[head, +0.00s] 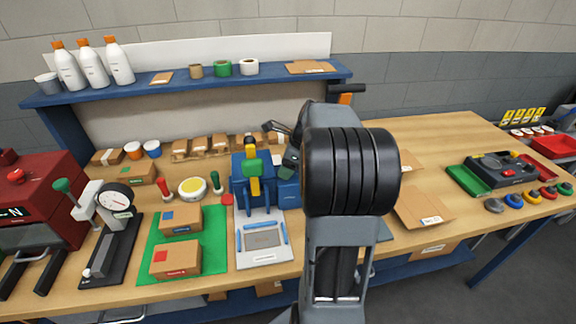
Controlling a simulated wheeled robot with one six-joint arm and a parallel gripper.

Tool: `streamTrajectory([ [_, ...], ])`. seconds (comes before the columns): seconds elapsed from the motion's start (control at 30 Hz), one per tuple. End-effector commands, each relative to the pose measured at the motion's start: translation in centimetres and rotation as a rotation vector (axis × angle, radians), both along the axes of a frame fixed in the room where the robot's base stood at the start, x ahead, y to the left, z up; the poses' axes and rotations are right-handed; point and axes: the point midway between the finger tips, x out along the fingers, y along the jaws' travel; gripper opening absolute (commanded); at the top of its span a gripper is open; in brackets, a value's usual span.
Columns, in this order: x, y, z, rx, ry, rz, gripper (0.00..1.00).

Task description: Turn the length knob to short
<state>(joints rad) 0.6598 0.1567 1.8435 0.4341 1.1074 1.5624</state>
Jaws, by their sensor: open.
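The blue stacker (240,195) stands at the middle of the bench. It has a green part (253,168) and yellow parts (254,187) on its upper front, and a pale tray with light blue side guides (262,239) in front. I cannot tell for sure which part is the length knob, or read its setting. My gripper (277,142) is open, at the upper right of the stacker, close to its top. My own arm hides part of the gripper and whatever lies behind it. I cannot tell whether a finger touches the stacker.
A green mat (150,238) with two cardboard boxes lies left of the stacker. A dial gauge stand (115,200) and a red machine (45,205) stand farther left. A blue shelf (190,84) holds bottles and tape rolls. Flat cardboard (420,205) lies right of my arm.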

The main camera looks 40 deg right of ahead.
Motion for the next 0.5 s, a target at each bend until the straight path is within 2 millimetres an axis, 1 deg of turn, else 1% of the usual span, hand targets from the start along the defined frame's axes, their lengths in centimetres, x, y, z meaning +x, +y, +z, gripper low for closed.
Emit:
streamTrajectory([
  [0.17,0.00,0.00,0.01,0.000,0.000,0.000,0.57],
  [0.5,0.00,-0.02,0.04,0.000,0.000,0.000,0.24],
])
